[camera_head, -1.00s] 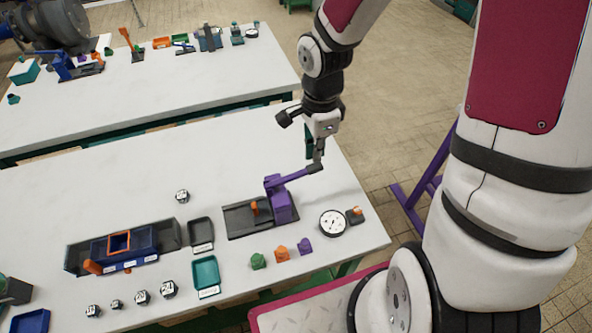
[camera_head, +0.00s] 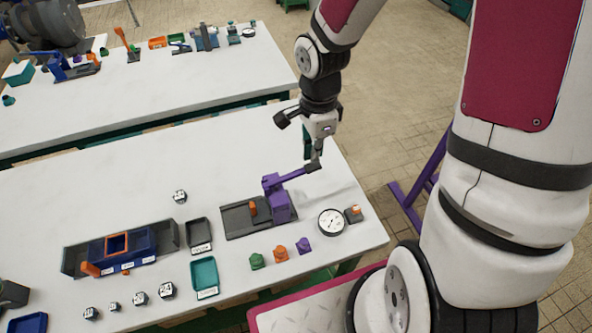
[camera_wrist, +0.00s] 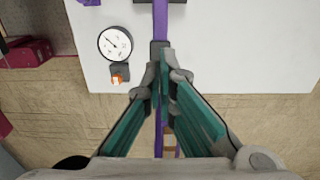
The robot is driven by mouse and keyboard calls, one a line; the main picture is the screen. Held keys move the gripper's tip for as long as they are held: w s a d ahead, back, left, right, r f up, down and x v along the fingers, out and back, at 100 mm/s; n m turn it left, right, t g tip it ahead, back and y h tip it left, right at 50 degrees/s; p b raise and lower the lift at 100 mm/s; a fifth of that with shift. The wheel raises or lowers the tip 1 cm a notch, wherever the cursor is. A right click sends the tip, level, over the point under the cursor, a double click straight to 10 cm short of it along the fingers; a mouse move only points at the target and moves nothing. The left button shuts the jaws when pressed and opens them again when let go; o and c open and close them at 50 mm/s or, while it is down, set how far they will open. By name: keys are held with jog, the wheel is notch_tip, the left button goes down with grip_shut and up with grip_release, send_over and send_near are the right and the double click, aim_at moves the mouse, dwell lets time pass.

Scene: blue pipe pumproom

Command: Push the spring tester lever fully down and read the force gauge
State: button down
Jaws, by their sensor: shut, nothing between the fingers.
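The spring tester (camera_head: 277,208) is a purple post on a dark base plate, with an orange piece on the plate. Its purple lever (camera_head: 290,177) points right and slightly up, ending in a dark grip (camera_head: 313,168). My gripper (camera_head: 316,158) is shut and empty, pointing down at the lever's grip end; whether it touches cannot be told. In the wrist view the closed fingertips (camera_wrist: 165,75) overlap the dark grip (camera_wrist: 159,50), with the purple lever (camera_wrist: 160,20) beyond. The round white force gauge (camera_head: 331,222) lies right of the tester; its dial (camera_wrist: 115,44) shows in the wrist view, the reading too small to tell.
A small block with an orange top (camera_head: 353,213) is beside the gauge. Green, orange and purple pieces (camera_head: 280,252) stand in front of the tester. Trays (camera_head: 199,233) and a blue box (camera_head: 125,250) are left. A second table (camera_head: 150,90) is behind.

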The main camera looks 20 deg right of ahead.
aim_at(313, 165)
jog(key=shift+f, duration=0.2)
dwell(0.4)
notch_tip(313, 165, down, 7)
jog(key=b, duration=0.6)
jog(key=shift+f, duration=0.15)
dwell(1.2)
dwell(0.6)
dwell(0.4)
jog(key=shift+r+p, duration=3.65)
jog(key=shift+r, duration=2.35)
jog(key=s+r+n+t, duration=0.2)
jog(key=s+r+n, duration=0.5)
jog(key=r+n, duration=0.2)
jog(key=s+r+n+t, duration=0.3)
jog(key=s+r+n, duration=0.4)
jog(key=r, duration=0.6)
jog(key=shift+s+n+t, duration=0.3)
jog(key=shift+s+n, duration=0.1)
jog(key=shift+n, duration=0.6)
